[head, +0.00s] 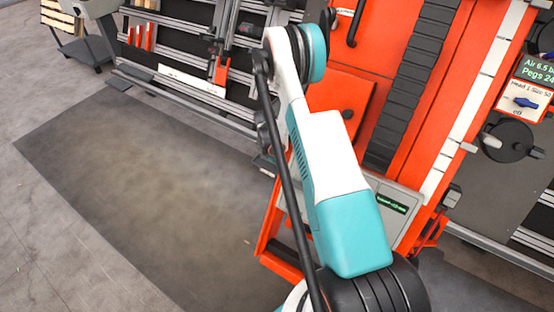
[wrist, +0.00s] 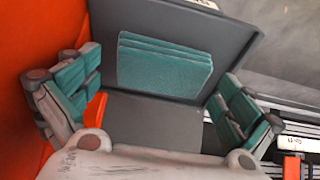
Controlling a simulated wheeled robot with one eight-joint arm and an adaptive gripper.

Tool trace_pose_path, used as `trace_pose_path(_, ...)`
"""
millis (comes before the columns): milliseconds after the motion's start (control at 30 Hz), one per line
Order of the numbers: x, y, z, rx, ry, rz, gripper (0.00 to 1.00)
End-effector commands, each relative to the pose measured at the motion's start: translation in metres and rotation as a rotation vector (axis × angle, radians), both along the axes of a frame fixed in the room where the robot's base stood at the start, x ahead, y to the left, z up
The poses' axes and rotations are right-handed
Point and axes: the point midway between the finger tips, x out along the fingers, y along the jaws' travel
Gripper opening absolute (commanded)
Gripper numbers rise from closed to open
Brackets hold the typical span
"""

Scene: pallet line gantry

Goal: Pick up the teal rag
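A teal rag (wrist: 163,65), folded into a flat stack of layers, lies on a dark grey tray-like surface (wrist: 140,108) in the wrist view. My gripper (wrist: 157,72) is open, with one teal-padded finger to the left of the rag and one to the right. Neither finger appears to touch it; the height between them is hard to judge. I cannot make out the rag in the head view, and my gripper is not clear there behind my arm.
An orange panel (wrist: 38,40) rises close beside the left finger, and a small orange piece (wrist: 95,110) shows near it. In the head view an orange machine frame (head: 340,100) stands behind my arm. A dark floor mat (head: 150,190) is clear at left.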

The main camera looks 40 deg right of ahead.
Motion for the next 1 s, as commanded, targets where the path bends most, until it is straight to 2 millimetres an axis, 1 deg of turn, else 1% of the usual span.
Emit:
trace_pose_path(33,0.0,0.0,0.0,0.0,0.0,0.0,0.84)
trace_pose_path(67,0.0,0.0,0.0,0.0,0.0,0.0,0.77)
trace_pose_path(100,0.0,0.0,0.0,0.0,0.0,0.0,0.68)
trace_pose_path(133,0.0,0.0,0.0,0.0,0.0,0.0,0.63)
trace_pose_path(533,0.0,0.0,0.001,0.0,0.0,0.0,0.63)
trace_pose_path(767,0.004,0.002,0.011,0.0,0.0,0.001,0.63)
trace_pose_path(1000,0.004,0.001,0.054,0.0,0.0,0.0,0.63)
